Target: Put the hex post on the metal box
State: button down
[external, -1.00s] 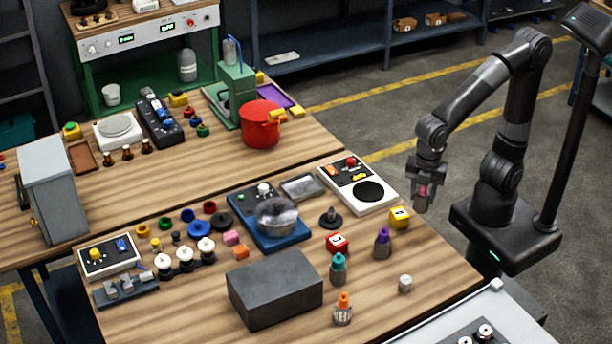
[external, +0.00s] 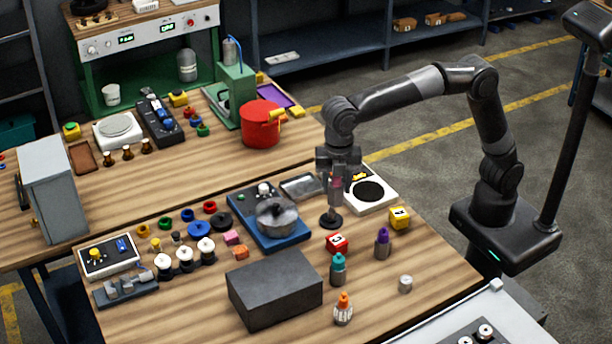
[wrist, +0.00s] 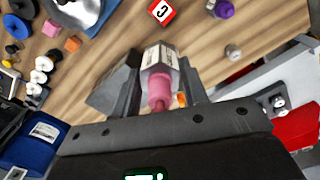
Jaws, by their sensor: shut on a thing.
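The hex post (wrist: 160,62), pale metal with a pink end, is gripped between the two fingers of my gripper (wrist: 158,78) in the wrist view. The metal box (external: 275,290) is a dark grey block at the table's front, nearer the camera than my gripper. Its top looks bare. In the wrist view the box (wrist: 108,90) lies left of the post, partly behind a finger.
Teal (external: 338,268), purple (external: 382,243) and orange-topped (external: 343,308) posts stand right of the box. A red cube (external: 337,243) and a yellow cube (external: 400,217) lie nearby. A blue unit with a silver pot (external: 276,218) stands behind the box.

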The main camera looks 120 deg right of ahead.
jog(key=w+d+n, duration=0.3)
jog(key=w+d, duration=0.1)
jog(key=w, duration=0.6)
send_near(294, 268)
jog(key=shift+f, duration=1.7)
jog(key=shift+f, duration=0.15)
jog(key=c, duration=0.8)
grip_release()
jog(key=shift+c, duration=0.2)
